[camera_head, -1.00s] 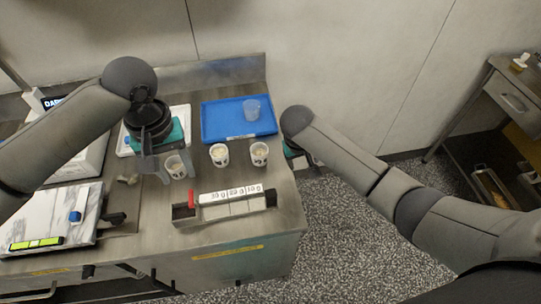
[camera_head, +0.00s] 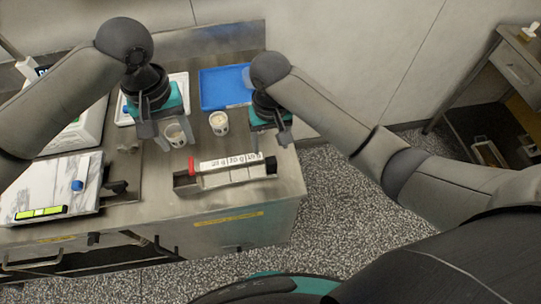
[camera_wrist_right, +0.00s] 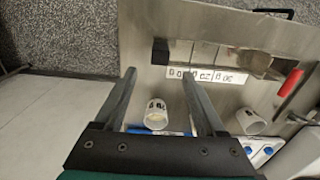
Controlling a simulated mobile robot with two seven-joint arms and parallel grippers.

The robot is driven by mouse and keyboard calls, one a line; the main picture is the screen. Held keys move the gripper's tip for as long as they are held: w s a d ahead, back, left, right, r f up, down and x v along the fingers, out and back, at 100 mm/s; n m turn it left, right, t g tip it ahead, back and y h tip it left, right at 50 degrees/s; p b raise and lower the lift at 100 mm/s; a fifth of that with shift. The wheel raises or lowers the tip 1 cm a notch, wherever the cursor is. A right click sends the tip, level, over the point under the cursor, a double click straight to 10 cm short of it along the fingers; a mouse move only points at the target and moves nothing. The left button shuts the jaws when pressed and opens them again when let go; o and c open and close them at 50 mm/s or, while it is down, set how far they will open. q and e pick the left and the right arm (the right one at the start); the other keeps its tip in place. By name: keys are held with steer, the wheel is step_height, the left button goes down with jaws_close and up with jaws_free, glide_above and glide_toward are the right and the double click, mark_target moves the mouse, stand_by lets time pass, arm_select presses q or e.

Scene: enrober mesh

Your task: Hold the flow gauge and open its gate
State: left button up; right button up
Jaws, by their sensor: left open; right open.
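The flow gauge is a long metal box (camera_head: 225,178) with a numbered white strip, a red tab (camera_head: 191,166) at its left end and a black block at its right end. It lies near the counter's front edge. In the right wrist view the gauge (camera_wrist_right: 220,56) lies beyond my fingertips, its red tab (camera_wrist_right: 291,82) to the right. Neither touches the gauge.
A third cup (camera_wrist_right: 156,114) shows between my right fingers in the wrist view. A blue tray (camera_head: 222,88) lies behind. A marble board (camera_head: 50,190) is at left.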

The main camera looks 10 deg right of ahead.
mark_target(270, 158)
step_height(270, 158, down, 8)
steer(key=shift+f, duration=0.2)
stand_by(0.3)
jaws_close()
stand_by(0.5)
stand_by(0.7)
